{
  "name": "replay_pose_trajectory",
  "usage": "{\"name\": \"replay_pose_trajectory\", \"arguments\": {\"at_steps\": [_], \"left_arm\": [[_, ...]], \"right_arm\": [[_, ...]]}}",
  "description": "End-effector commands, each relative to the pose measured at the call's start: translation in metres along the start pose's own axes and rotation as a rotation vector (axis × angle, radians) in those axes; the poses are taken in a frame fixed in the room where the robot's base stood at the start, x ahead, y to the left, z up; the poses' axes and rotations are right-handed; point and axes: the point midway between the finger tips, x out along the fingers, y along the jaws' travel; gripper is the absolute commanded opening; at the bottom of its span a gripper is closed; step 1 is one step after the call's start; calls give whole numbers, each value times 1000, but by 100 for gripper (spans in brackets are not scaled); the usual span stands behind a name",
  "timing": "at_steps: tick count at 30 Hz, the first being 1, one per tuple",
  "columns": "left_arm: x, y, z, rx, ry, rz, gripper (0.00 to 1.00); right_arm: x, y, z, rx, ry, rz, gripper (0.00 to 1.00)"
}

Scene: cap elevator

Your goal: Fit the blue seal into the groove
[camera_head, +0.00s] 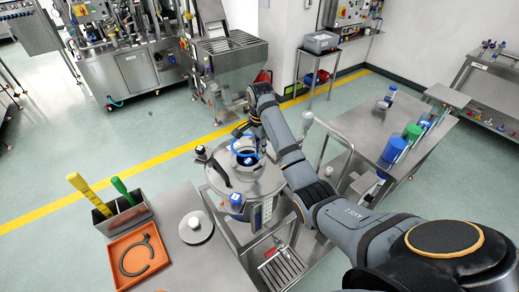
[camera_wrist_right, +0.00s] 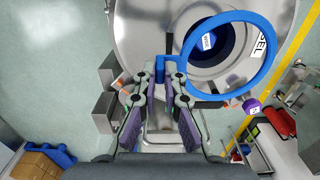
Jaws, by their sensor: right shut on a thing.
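The blue seal, a thin ring with a small tab, shows in the right wrist view (camera_wrist_right: 226,15) and the head view (camera_head: 246,137). My right gripper (camera_wrist_right: 153,78) holds it at the tab side, with the ring reaching out to the right of the fingers. In the head view this gripper (camera_head: 243,131) is above the round steel drum (camera_head: 268,184). The ring appears over the drum's dark round opening; I cannot tell whether it touches. The opening also shows through the ring in the wrist view. I cannot make out the groove. My left gripper is not in view.
A steel table (camera_head: 180,205) at left holds an orange tray (camera_head: 117,274) and a white round lid (camera_head: 195,229). A bench (camera_head: 362,130) stands at right.

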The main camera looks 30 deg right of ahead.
Motion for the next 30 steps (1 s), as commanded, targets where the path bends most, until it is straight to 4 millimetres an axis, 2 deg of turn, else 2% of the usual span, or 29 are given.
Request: {"name": "replay_pose_trajectory", "arguments": {"at_steps": [15, 30], "left_arm": [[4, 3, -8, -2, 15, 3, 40], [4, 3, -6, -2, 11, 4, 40]], "right_arm": [[43, 2, 0, 0, 0, 5, 0], [46, 1, 0, 0, 0, 3, 0]]}}
